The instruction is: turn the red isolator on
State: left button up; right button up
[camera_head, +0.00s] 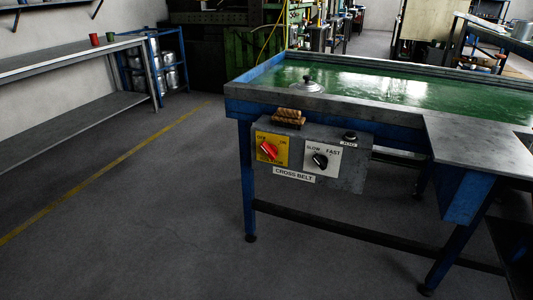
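The red isolator (268,151) is a red rotary knob on a yellow plate (281,142) marked OFF at the upper left and ON at the upper right. It sits at the left of a grey control box on the front of the table. The knob is slanted, its upper end toward the right; I cannot tell surely which end is its pointer. Neither of my grippers is in view.
Beside it are a black SLOW/FAST knob (320,160), a black JOG button (350,136) and a CROSS BELT label (294,175). A brown ribbed object (289,115) sits above the box. A lid (307,86) lies on the green belt (400,92). Floor in front is clear.

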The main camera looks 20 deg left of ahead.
aim_at(270, 150)
jog(key=u, duration=0.5)
jog(key=k, duration=0.6)
jog(key=u, duration=1.3)
jog(key=i, duration=0.75)
jog(key=u, duration=0.45)
jog(key=i, duration=1)
jog(key=z, duration=1.05)
jog(key=i, duration=0.7)
jog(key=z, duration=0.75)
